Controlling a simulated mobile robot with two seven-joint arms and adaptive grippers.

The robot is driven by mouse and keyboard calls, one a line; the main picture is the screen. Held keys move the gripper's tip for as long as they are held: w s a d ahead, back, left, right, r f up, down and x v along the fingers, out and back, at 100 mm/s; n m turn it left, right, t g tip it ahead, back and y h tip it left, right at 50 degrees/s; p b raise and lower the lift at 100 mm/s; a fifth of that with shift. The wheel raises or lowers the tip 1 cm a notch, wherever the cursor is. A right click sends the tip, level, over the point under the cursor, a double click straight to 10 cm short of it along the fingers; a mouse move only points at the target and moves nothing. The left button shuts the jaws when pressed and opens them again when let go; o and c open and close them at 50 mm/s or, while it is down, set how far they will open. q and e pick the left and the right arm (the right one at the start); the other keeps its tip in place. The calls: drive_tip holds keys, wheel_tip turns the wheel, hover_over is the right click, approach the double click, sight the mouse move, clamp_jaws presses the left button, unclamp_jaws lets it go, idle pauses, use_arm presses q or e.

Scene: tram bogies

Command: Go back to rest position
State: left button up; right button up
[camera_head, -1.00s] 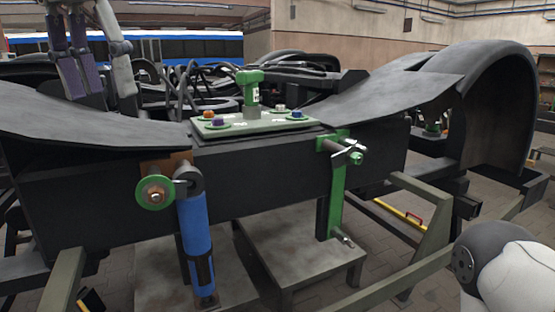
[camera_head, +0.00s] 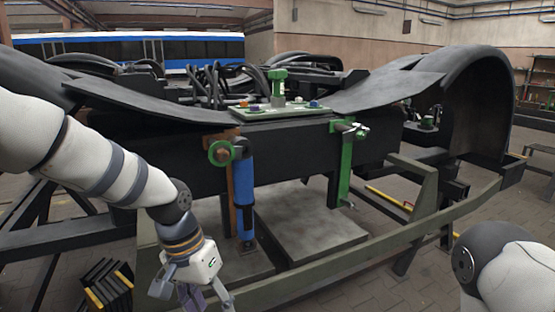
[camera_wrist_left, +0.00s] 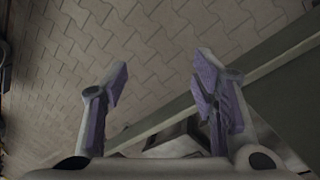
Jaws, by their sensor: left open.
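My left gripper (camera_head: 197,298) hangs low at the end of the left arm, in front of the bogie frame in the head view. Its fingers point down and are cut by the lower edge. In the left wrist view the gripper (camera_wrist_left: 160,95) is open, with purple pads wide apart and nothing between them. The black bogie (camera_head: 290,148) stands behind it with a blue damper (camera_head: 243,195) and a green bracket (camera_head: 339,175). Part of my right arm shows at the lower right; its gripper is out of view.
A grey-green frame beam (camera_head: 340,262) runs along the front of the bogie. Black and yellow items (camera_head: 105,287) lie on the floor at lower left. A green-handled plate (camera_head: 281,110) sits on top of the bogie. Paved floor (camera_wrist_left: 130,50) lies beneath the gripper.

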use_arm(q)
drive_tip(key=s+a+f+n+g, duration=0.1)
drive_tip(key=s+a+f+n, duration=0.1)
drive_tip(key=s+f, duration=1.45)
drive_tip(key=s+a+f+n+y, duration=0.1)
drive_tip(key=s+a, duration=0.3)
drive_tip(key=s, duration=0.5)
drive_tip(key=s+a+f+n+y, duration=0.1)
drive_tip(key=s+a, duration=0.3)
drive_tip(key=s, duration=0.5)
drive_tip(key=shift+a+f, duration=0.25)
drive_tip(key=shift+f, duration=0.5)
